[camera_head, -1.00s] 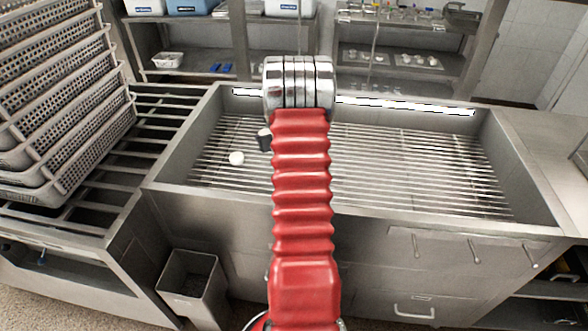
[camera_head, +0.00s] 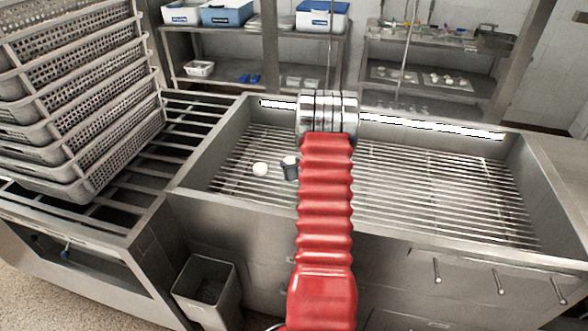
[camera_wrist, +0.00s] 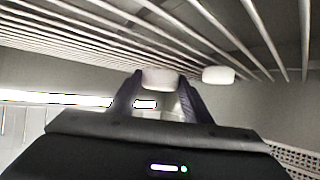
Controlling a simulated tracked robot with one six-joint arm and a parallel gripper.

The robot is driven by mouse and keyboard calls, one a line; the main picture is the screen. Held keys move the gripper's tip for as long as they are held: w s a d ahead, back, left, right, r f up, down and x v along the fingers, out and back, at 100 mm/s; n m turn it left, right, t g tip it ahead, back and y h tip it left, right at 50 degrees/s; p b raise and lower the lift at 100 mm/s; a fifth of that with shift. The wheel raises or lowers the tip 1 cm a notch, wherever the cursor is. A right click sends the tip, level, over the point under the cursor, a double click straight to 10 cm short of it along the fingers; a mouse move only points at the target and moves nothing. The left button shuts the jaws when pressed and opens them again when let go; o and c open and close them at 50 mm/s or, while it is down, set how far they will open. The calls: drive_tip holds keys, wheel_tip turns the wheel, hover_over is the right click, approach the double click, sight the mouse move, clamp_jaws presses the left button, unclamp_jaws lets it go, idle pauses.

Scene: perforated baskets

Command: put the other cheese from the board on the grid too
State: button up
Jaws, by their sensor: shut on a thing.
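My gripper (camera_head: 290,169) shows as a small dark shape to the left of my red arm, low over the metal grid (camera_head: 430,185). In the wrist view my gripper (camera_wrist: 160,88) is shut on a white cheese (camera_wrist: 158,76), held between its two dark fingers. The other white cheese (camera_head: 260,169) lies on the grid just left of my gripper. It also shows in the wrist view (camera_wrist: 218,75), apart from the held one. The wrist picture is upside down, with the grid bars at the top. I cannot tell whether the held cheese touches the bars.
The grid lies inside a steel basin with a raised rim (camera_head: 185,180). Perforated baskets (camera_head: 85,95) are stacked at the left on a slatted rack. Shelves with boxes (camera_head: 227,13) and trays stand behind. The grid right of my arm is clear.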

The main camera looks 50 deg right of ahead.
drive_tip(key=shift+f, duration=1.35)
drive_tip(key=shift+f, duration=0.1)
drive_tip(key=o, duration=1.1)
drive_tip(key=shift+s+a+r, duration=0.3)
drive_tip(key=shift+s+r, duration=0.15)
drive_tip(key=shift+s, duration=0.05)
drive_tip(key=v, duration=1)
drive_tip(key=shift+s+a, duration=0.2)
drive_tip(key=shift+s, duration=0.15)
drive_tip(key=shift+r, duration=0.1)
